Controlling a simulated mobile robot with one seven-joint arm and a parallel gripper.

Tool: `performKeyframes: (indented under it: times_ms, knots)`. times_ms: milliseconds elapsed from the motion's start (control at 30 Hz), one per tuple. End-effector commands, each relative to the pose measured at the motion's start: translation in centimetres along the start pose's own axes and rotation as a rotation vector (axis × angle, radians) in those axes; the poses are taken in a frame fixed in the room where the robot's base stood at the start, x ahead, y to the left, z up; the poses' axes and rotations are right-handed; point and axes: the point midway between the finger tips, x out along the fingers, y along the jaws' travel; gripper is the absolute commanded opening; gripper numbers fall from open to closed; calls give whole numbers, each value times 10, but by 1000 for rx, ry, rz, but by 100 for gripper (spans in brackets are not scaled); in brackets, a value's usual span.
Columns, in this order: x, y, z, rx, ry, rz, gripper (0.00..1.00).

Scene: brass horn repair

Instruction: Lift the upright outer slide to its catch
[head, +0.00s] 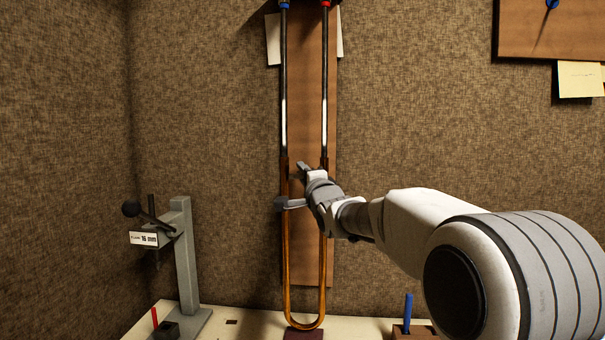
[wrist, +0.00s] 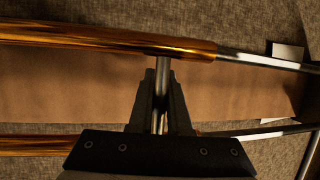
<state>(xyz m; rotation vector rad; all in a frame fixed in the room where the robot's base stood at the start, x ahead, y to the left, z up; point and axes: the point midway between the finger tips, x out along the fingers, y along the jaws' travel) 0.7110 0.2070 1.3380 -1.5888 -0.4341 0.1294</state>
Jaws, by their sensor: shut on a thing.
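The brass outer slide (head: 323,270) hangs upright as a long U, its bow at the bottom. Its two legs sleeve over dark and bright inner tubes (head: 283,110) that run up out of the picture. My gripper (head: 294,187) is at the upper part of the outer slide, reaching in from the right. In the wrist view, its fingers (wrist: 162,105) are shut on a grey metal cross brace (wrist: 162,72) between the two legs. The bow is at or just above a dark red block (head: 303,334); I cannot tell if they touch. I cannot make out the catch.
A brown board (head: 306,120) stands behind the slide against the cloth wall. A grey stand (head: 186,260) with a "16 mm" label is at the left. A small block with a blue peg (head: 407,312) is at the lower right. My forearm covers the right middle.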

Motion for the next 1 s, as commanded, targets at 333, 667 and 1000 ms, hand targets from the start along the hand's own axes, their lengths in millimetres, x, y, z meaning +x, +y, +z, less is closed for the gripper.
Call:
performKeyframes:
  times_ms: [333, 667, 1000]
  knots:
    - [0, 0, 0, 0, 0, 1, 0]
    - [6, -32, -3, 0, 0, -3, 0]
    - [24, -133, -11, 0, 1, -6, 0]
